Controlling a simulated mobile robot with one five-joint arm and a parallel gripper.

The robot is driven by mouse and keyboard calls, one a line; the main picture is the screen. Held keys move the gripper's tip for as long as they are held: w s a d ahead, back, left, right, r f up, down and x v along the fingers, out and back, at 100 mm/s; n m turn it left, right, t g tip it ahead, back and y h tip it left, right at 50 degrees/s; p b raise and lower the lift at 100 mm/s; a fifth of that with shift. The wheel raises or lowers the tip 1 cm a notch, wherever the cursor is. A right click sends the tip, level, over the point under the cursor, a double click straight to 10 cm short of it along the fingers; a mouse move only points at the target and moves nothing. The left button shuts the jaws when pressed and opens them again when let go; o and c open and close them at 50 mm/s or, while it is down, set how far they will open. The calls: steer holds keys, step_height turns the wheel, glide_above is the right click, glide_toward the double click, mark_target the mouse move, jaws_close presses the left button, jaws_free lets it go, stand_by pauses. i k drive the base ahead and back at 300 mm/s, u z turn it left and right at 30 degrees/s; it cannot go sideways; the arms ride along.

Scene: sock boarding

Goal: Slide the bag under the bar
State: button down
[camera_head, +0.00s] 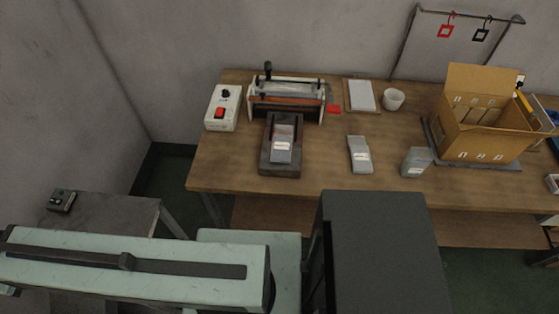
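A small grey bag (282,146) with a white label lies on a dark sloped rest (267,163) in front of the sealer (304,84) on the wooden table. The bag's far end points toward the sealer's bar (285,101); a gap seems to lie between them. A black handle (268,70) stands up at the sealer's back left. A second labelled grey bag (360,156) lies flat to the right, and a third (416,161) stands or leans farther right. My gripper is not in view.
A white control box (222,108) with a red switch is left of the sealer. A notepad (361,95), a white cup (393,99) and an open cardboard box (484,135) are to the right. A pale green housing (60,247) fills the front left.

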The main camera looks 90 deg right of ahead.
mark_target(282, 137)
steer(key=k, duration=1.9)
steer(key=u, duration=1)
